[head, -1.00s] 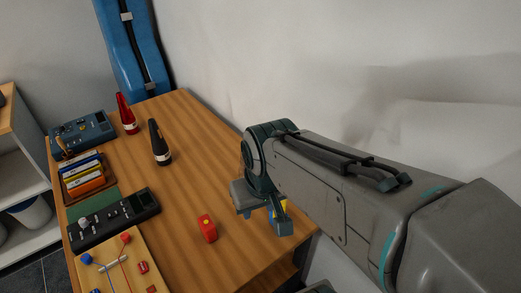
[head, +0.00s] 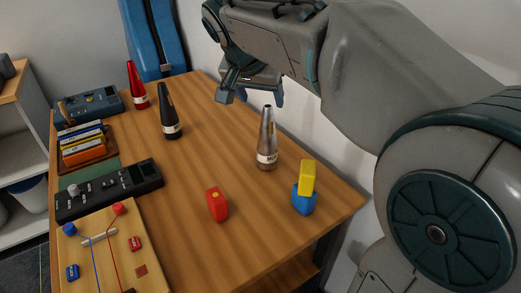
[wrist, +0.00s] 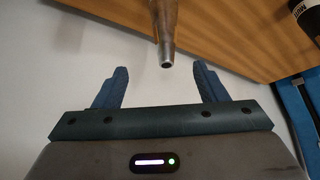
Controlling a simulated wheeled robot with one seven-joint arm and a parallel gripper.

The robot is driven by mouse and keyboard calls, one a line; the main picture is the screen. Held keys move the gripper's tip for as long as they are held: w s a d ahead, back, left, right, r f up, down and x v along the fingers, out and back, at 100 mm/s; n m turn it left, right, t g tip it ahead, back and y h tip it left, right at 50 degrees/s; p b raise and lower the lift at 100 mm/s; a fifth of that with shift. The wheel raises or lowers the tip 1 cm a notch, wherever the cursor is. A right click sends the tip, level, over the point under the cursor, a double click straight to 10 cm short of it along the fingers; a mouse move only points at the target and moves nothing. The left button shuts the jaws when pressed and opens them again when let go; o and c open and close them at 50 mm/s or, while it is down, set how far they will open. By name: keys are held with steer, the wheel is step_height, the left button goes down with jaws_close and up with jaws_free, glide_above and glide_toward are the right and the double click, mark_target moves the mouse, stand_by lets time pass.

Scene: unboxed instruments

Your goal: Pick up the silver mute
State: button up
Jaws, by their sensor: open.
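The silver mute (head: 267,142) is a metallic cone with a white label. It stands upright on the right part of the wooden table in the head view. My gripper (head: 251,99) is above it, a little to the left in that picture, and is open and empty. In the wrist view the narrow tip of the silver mute (wrist: 166,45) points toward the space between my open fingers (wrist: 160,86). The tip is beyond the fingertips, not between them. The lower part of the mute is cut off by the top edge of that view.
A black mute (head: 169,115) and a red mute (head: 137,88) stand farther back on the table (head: 185,200). A yellow block on a blue block (head: 304,202) stands near the right edge. A red block (head: 217,205) lies in front. Devices line the left side. A wall runs close behind.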

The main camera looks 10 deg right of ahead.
mark_target(265, 117)
steer(key=shift+m, duration=0.3)
steer(key=x, duration=0.4)
steer(key=w+b+x, duration=0.1)
steer(key=x, duration=0.3)
steer(key=shift+w+a+b, duration=0.1)
steer(key=shift+a+b, duration=0.05)
steer(key=shift+b, duration=0.15)
steer(key=shift+b+x, duration=0.45)
steer(key=shift+x, duration=2.35)
steer(key=c, duration=1.4)
steer(key=shift+r, duration=0.1)
